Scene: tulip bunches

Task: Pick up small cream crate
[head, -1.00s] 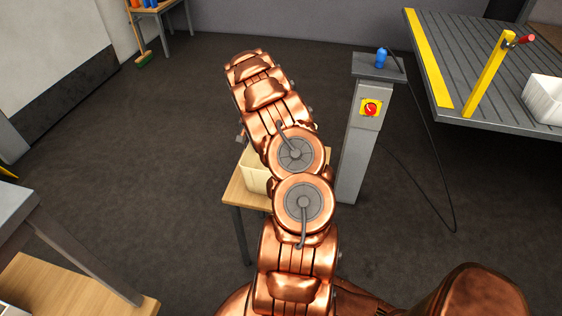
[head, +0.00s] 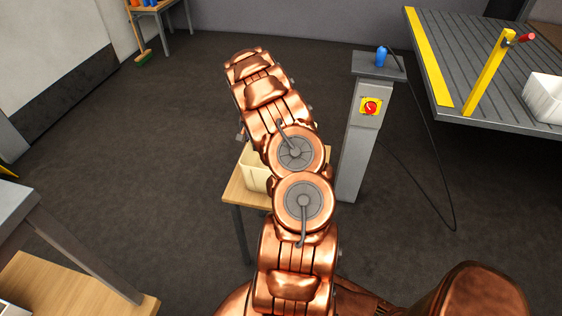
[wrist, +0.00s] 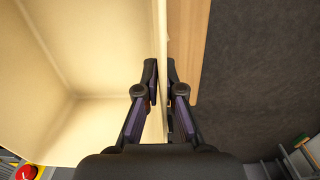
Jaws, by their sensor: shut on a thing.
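The small cream crate (head: 252,172) stands on a small wooden table (head: 240,194) in the head view, mostly hidden behind my copper arm. In the wrist view the crate's inside (wrist: 75,60) fills the left side, and it looks empty. My gripper (wrist: 162,75) is shut on the crate's wall, with one dark finger on the inner side and one on the outer side. In the head view the gripper is hidden by my arm.
A grey post (head: 360,140) with a red button stands close to the right of the table. A grey slatted platform (head: 490,70) bears a white crate (head: 545,97) at the right. Dark floor (head: 150,150) is free to the left.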

